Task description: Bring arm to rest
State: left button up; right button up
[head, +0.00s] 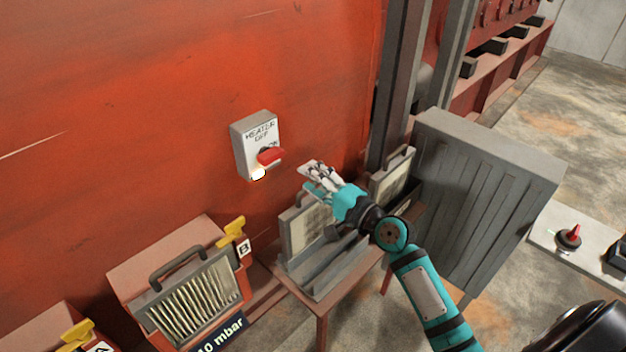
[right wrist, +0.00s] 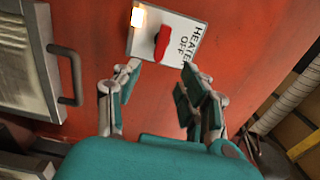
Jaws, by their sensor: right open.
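My right gripper (head: 308,179) is open and empty, its fingers pointing left toward the red wall, above a small table. A grey heater box (head: 254,140) marked "HEATER" and "OFF" is mounted on the wall, just left of the fingertips. It carries a red knob (head: 270,156) and a glowing lamp (head: 258,175) at its lower edge. In the right wrist view the heater box (right wrist: 185,32) and its red knob (right wrist: 162,42) lie beyond the open fingers (right wrist: 160,70), with a gap between. My left gripper is out of view.
The small table (head: 322,300) below my right gripper holds a rack with framed filter panels (head: 300,235). A grey ribbed panel (head: 480,200) stands right of my arm. A filter housing (head: 190,300) with yellow latch (head: 232,230) sits lower left. Open floor (head: 590,130) lies at the right.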

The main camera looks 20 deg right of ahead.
dwell(0.4)
jog(key=s+a+f+n+g, duration=0.8)
jog(key=s+f+n, duration=0.2)
jog(key=s+f, duration=0.35)
jog(key=s+d+f+n+g+h, duration=0.2)
jog(key=s+n+g+h, duration=0.1)
jog(key=s, duration=0.6)
jog(key=s+d+f+n+g+h, duration=0.1)
jog(key=s+f+n+g+h, duration=0.15)
jog(key=s, duration=0.65)
notch_tip(320, 180, down, 28)
jog(key=g+b, duration=0.1)
jog(key=b, duration=0.2)
jog(key=s+d+f+n+g+b, duration=0.1)
jog(key=s+d+f+b, duration=0.1)
jog(key=s+f, duration=1.5)
jog(key=shift+s+d+f+h, duration=0.35)
jog(key=shift+d+f, duration=0.3)
jog(key=shift+f, duration=0.2)
